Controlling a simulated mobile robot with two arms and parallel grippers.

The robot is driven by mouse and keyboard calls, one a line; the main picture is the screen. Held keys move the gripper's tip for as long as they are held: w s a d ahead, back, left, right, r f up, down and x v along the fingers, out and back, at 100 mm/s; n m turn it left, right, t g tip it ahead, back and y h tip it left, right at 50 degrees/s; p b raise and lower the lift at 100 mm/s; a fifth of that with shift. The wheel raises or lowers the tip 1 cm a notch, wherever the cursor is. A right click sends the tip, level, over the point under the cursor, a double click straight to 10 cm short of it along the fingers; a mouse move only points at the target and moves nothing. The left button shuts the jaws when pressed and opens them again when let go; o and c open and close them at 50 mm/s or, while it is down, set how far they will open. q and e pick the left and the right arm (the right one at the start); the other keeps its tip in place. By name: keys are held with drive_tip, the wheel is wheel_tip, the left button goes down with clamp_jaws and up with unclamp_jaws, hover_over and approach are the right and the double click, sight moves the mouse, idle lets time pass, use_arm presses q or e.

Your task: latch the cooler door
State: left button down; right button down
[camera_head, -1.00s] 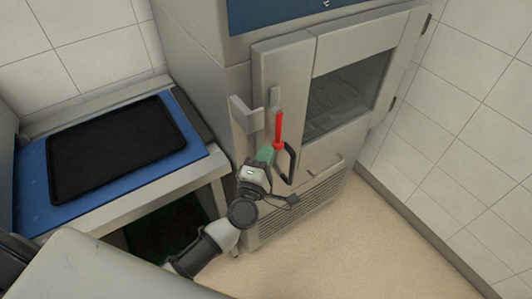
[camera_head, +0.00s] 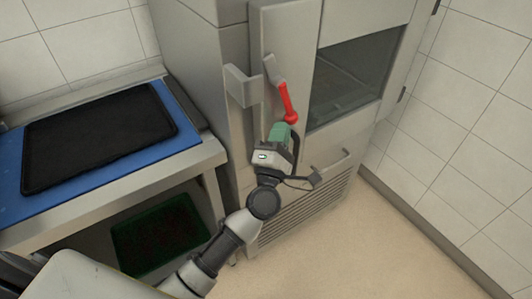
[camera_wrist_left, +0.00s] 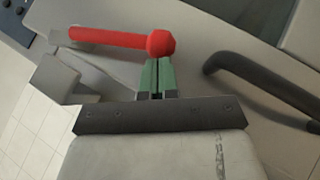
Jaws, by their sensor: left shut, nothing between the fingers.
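The cooler door (camera_head: 290,38) has a grey front with a dark glass window (camera_head: 350,82). Its red latch lever (camera_head: 288,100) has a ball at the lower end and slants, with the top leaning left. A grey bracket (camera_head: 243,87) stands on the cabinet left of the lever. My left gripper (camera_head: 285,126) is shut and empty, with its green fingertips just below the red ball. In the left wrist view the red lever (camera_wrist_left: 110,38) lies across, and its ball is right at the fingertips (camera_wrist_left: 157,62); contact is hard to tell. My right gripper is out of view.
A dark door handle (camera_wrist_left: 262,82) is close to the right of the fingers. A worktable with a blue mat (camera_head: 40,203) and black tray (camera_head: 95,135) stands left. A green crate (camera_head: 160,240) sits below it. The floor (camera_head: 340,250) at right is clear.

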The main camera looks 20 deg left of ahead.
sight(295, 123)
use_arm(q)
drive_tip(key=shift+w+d+r+n+t+b, duration=0.2)
drive_tip(key=shift+w+d+b, duration=0.2)
drive_tip(key=shift+w+d, duration=0.3)
drive_tip(key=shift+w+d+r+n+t+b, duration=0.1)
drive_tip(key=shift+w+d+n+b, duration=0.1)
drive_tip(key=shift+w+d+b, duration=0.45)
use_arm(e)
drive_tip(key=shift+f, duration=1.4)
use_arm(q)
drive_tip(key=shift+w+a, duration=0.15)
drive_tip(key=shift+w, duration=0.1)
use_arm(e)
drive_tip(key=shift+d, duration=0.15)
